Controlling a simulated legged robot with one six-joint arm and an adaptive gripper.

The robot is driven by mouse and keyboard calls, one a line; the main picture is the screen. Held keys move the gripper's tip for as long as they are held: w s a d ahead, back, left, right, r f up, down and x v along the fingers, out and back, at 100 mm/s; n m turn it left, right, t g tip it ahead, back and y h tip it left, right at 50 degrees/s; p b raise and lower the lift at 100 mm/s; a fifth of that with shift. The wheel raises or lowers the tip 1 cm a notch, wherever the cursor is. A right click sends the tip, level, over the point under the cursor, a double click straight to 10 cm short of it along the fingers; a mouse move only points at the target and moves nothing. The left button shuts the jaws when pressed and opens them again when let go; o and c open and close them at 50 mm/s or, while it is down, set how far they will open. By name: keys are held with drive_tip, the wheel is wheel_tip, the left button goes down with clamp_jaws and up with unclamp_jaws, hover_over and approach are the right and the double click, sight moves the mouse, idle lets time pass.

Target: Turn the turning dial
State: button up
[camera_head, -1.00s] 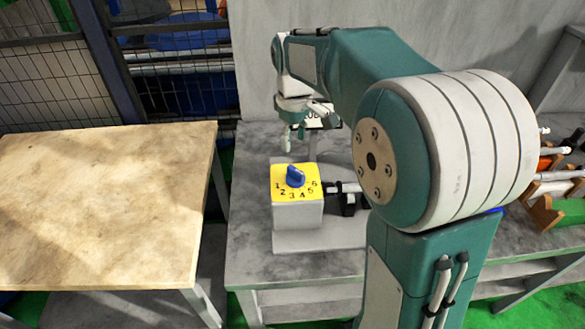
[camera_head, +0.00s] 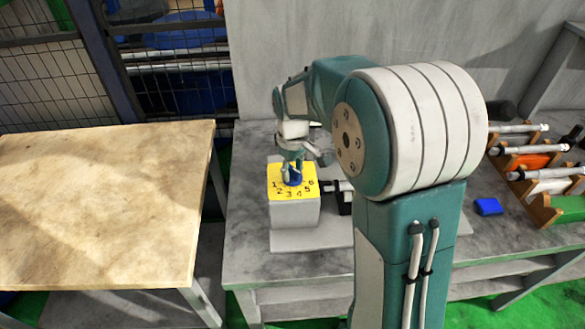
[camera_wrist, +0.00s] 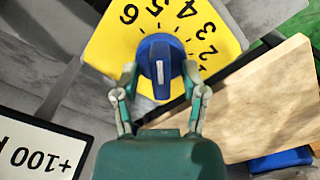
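The blue turning dial (camera_head: 294,180) sits on the yellow numbered face (camera_head: 276,193) of a pale box (camera_head: 295,213) on the grey table. In the wrist view the dial (camera_wrist: 161,50) has a raised grip with a white line running up and down the picture. My gripper (camera_head: 292,168) is over the dial, pointing down. In the wrist view my gripper (camera_wrist: 160,74) has one finger on each side of the dial, close to its edges. The fingers are apart; firm contact does not show. Part of the number ring is hidden by the dial and fingers.
A wooden table (camera_head: 95,210) stands at the left, across a gap. At the right a rack (camera_head: 540,170) holds several rods, with a small blue block (camera_head: 488,206) near it. A "+100" sign (camera_wrist: 40,152) lies beside the box in the wrist view.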

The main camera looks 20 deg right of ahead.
clamp_jaws()
drive_tip(key=shift+m, duration=0.3)
drive_tip(key=shift+a+m, duration=0.1)
drive_tip(key=shift+m, duration=2.5)
drive_tip(key=shift+o, duration=1.3)
unclamp_jaws()
